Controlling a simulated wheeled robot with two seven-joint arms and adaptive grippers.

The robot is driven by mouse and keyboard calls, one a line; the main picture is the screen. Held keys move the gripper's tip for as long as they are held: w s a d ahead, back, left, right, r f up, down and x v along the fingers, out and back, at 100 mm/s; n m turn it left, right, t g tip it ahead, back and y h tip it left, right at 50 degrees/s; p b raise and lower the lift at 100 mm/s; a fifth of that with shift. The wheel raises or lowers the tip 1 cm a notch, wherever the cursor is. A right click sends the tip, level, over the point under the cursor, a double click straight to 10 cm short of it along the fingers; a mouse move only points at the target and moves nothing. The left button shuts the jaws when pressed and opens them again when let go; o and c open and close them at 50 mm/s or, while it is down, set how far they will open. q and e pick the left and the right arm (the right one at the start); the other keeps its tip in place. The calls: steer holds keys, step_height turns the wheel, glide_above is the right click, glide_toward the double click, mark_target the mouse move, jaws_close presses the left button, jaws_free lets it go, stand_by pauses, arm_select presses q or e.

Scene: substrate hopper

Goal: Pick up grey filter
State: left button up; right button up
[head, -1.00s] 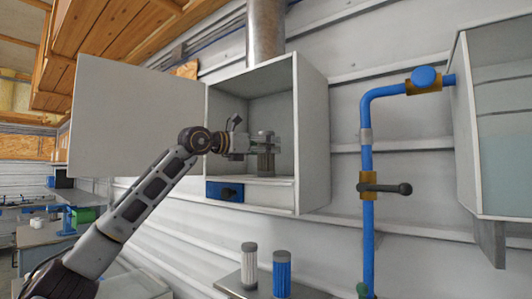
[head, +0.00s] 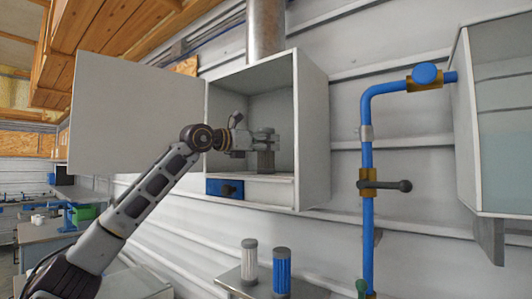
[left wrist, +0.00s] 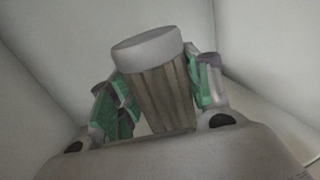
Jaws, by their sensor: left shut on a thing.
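The grey filter (head: 266,161) stands inside the open white wall cabinet (head: 312,140), near the cabinet floor. In the left wrist view the filter (left wrist: 160,90) is a ribbed grey-brown cylinder with a pale grey cap. My left gripper (head: 264,140) reaches into the cabinet from the left and is shut on the filter. Its green-padded fingers (left wrist: 163,92) lie on both sides of the ribbed body in the left wrist view. Whether the filter's base touches the cabinet floor I cannot tell. My right gripper is not in view.
The cabinet door (head: 135,120) hangs open to the left, behind my arm. A white filter (head: 249,262) and a blue filter (head: 282,272) stand on a shelf (head: 232,280) below. A blue pipe (head: 367,220) with valves runs to the right of the cabinet.

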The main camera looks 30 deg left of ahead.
arm_select(q)
steer(key=shift+r, duration=0.1)
steer(key=shift+r+p, duration=0.4)
steer(key=shift+r, duration=4.55)
